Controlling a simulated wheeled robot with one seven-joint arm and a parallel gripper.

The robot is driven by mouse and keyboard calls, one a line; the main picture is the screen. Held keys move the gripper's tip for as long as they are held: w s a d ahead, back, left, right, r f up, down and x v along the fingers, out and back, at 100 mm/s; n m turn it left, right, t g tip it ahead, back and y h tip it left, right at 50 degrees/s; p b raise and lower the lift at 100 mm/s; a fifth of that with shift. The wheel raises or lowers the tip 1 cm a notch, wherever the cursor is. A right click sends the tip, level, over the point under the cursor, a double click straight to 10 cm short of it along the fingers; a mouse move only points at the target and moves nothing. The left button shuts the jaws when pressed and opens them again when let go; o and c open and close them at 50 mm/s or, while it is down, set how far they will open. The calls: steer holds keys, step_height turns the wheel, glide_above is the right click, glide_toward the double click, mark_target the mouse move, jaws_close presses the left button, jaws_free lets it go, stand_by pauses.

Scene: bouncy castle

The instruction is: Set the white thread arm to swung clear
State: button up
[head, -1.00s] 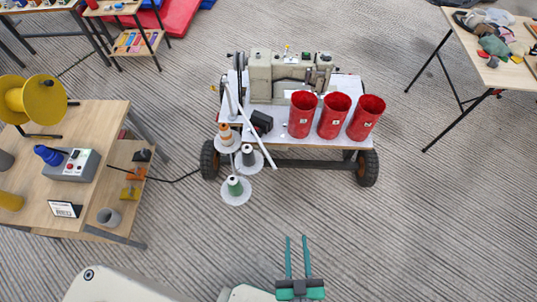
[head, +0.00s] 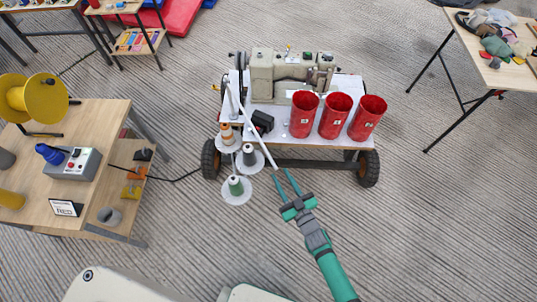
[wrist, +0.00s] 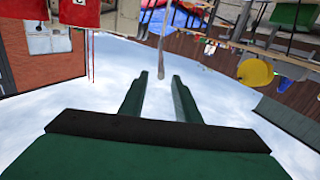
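The white thread arm (head: 253,126) is a thin white rod. It slants from the left side of the sewing cart down past its front edge, and its free end overhangs the floor. My gripper (head: 281,172) is open, with its two green fingers pointing at that free end. In the wrist view the rod (wrist: 163,35) reaches down to the gap between my fingertips (wrist: 159,76). Nothing is visibly gripped; I cannot tell whether a finger touches the rod.
The sewing machine (head: 285,75) and red cups (head: 337,115) stand on the white-topped cart (head: 333,142). Thread spools, including a green one (head: 236,187), stand left of the rod. A wooden workbench (head: 95,125) is at left. The floor right of my arm is clear.

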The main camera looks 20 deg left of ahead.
mark_target(268, 154)
steer(key=x, duration=1.1)
steer(key=shift+a+f, duration=0.1)
jaws_close()
